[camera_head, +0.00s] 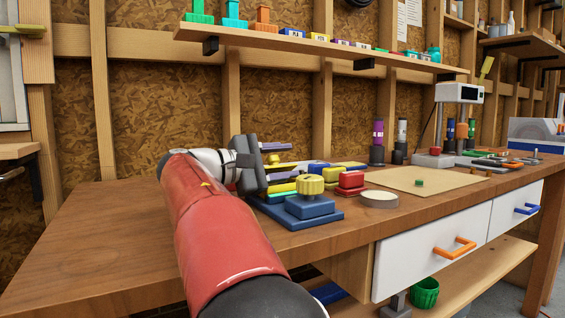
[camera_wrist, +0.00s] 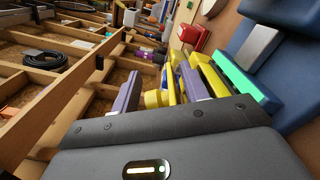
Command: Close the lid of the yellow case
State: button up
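My gripper (camera_head: 290,161) is above the left part of the bench, its purple fingers pointing right and apart. In the wrist view the fingers (camera_wrist: 160,80) are also spread, with yellow parts (camera_wrist: 172,86) seen between and beyond them. I cannot tell whether they touch. Which yellow thing is the yellow case is unclear; the gripper partly hides that area. A flat yellow piece (camera_head: 349,166) lies just right of the fingertips, among blue pieces. No lid can be made out clearly.
A tan mat (camera_head: 440,181) holds a small green cube (camera_head: 419,183). The bench's left front is clear.

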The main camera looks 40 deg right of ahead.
aim_at(275, 162)
jog(key=v, duration=0.7)
jog(key=shift+w+a, duration=0.1)
jog(key=shift+a, duration=0.35)
jog(key=shift+c, duration=0.2)
